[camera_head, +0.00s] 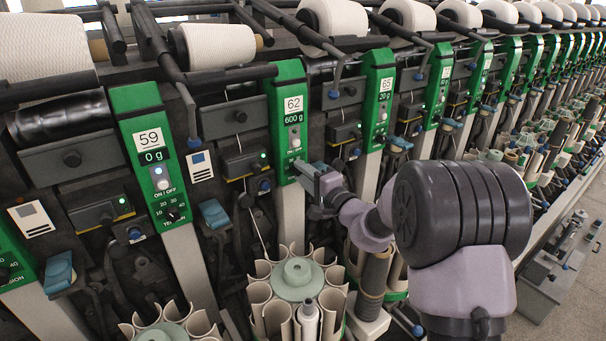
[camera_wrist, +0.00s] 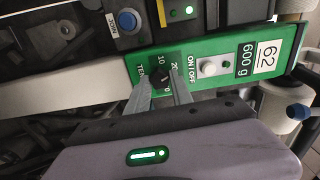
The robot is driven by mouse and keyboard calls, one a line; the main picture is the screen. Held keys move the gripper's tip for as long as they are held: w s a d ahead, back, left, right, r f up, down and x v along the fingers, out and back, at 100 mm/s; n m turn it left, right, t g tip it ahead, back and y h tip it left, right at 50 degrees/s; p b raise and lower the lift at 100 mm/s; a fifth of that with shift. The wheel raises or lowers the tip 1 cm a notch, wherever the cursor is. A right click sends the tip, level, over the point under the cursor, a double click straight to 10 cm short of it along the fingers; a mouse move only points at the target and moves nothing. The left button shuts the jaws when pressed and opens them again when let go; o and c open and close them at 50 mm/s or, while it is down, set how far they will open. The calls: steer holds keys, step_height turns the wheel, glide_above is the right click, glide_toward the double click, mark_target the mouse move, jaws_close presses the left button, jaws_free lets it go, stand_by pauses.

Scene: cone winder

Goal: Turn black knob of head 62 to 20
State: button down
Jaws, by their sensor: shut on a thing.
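The green panel of head 62 (camera_head: 283,95) stands left of centre in the head view, with the number 62 and a display reading 600 g. In the wrist view the panel (camera_wrist: 226,88) lies sideways. Its black knob (camera_wrist: 162,76) shows between my fingertips, beside the dial marks 10 and 20; its pointer is too small to read. My gripper (camera_wrist: 163,82) is shut on the knob, one finger at each side. In the head view my gripper (camera_head: 305,170) covers the knob. The white ON/OFF button (camera_wrist: 208,68) sits beside the dial, near the fingers.
Head 59's panel (camera_head: 150,140) is to the left and head 65's panel (camera_head: 379,95) to the right. A blue button (camera_wrist: 127,20) is on a box beside the panel. A holder of beige tubes (camera_head: 262,290) stands below my gripper.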

steer(key=shift+n, duration=0.4)
steer(key=c, duration=1.1)
jaws_free()
steer(key=p+v, duration=0.2)
steer(key=v, duration=1.5)
steer(key=shift+s+d, duration=0.15)
steer(key=shift+s, duration=0.05)
